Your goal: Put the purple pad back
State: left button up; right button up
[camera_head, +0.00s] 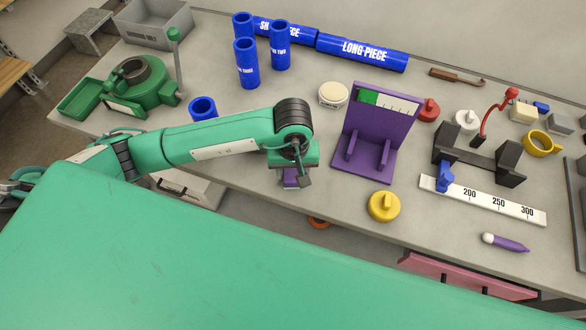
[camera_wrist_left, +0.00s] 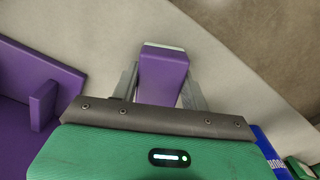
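The purple pad (camera_wrist_left: 162,75) is a small block with a pale strip along its far end. In the left wrist view it sits between the two grey fingers of my left gripper (camera_wrist_left: 160,88), which close on its sides. In the head view the pad (camera_head: 290,178) shows partly below my left gripper (camera_head: 298,178), near the table's front edge; the wrist hides the rest. Whether it touches the table cannot be told. A purple stand (camera_head: 372,140) with a white scale and green patch is right of the gripper. It also shows in the left wrist view (camera_wrist_left: 30,75). My right gripper is out of view.
A yellow knobbed disc (camera_head: 383,207) lies in front of the stand, and a round white piece (camera_head: 333,95) behind it. Blue pipes (camera_head: 246,65) stand at the back left, near a green machine (camera_head: 130,88). A black bracket (camera_head: 480,158) and ruler (camera_head: 490,202) are on the right.

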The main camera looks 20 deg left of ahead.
aim_at(293, 171)
pick_arm(q)
jog(key=o, duration=0.3)
jog(key=shift+o, duration=0.7)
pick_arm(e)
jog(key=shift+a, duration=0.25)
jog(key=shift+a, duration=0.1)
pick_arm(q)
jog(key=shift+r+p, duration=0.25)
jog(key=shift+p, duration=0.1)
jog(key=shift+r+b, duration=0.2)
jog(key=shift+b, duration=0.1)
notch_tip(293, 171, up, 11)
jog(key=b, duration=0.3)
jog(key=shift+r, duration=0.2)
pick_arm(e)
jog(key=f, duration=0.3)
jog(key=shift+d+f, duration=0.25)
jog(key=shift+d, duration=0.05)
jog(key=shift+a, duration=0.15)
